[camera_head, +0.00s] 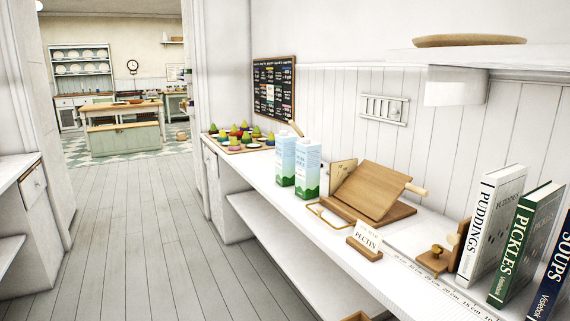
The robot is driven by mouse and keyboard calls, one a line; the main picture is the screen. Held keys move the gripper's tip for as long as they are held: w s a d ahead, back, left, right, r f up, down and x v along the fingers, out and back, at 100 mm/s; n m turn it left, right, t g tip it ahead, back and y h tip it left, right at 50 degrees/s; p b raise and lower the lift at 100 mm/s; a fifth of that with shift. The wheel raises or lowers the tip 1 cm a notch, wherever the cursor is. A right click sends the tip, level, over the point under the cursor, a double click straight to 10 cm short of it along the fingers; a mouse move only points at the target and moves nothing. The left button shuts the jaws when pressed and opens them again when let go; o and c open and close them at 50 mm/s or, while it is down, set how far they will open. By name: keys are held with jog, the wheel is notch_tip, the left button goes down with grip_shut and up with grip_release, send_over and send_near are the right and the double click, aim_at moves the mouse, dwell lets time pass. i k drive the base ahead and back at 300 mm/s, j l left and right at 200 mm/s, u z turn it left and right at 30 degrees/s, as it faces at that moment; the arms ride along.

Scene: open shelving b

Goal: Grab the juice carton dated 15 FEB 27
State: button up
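Two tall blue, white and green cartons stand upright side by side on the white counter. The left carton (285,160) is slightly farther back, and the right carton (307,168) is nearer to me. They look alike at this distance. The print on them is too small to read, so I cannot tell which one bears the date 15 FEB 27. My gripper is not in view.
A wooden stand (371,190) and a small sign reading PECTIN (367,238) are right of the cartons. Upright books (490,222) stand at the far right. A tray of colourful items (238,146) lies behind the cartons. The wooden floor (140,230) to the left is clear.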

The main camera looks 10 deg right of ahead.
aim_at(285, 141)
jog(key=i+j+z, duration=0.15)
jog(key=i+j, duration=2.4)
jog(key=i, duration=0.15)
jog(key=j+z, duration=0.15)
jog(key=z, duration=1.45)
jog(key=i+j, duration=0.05)
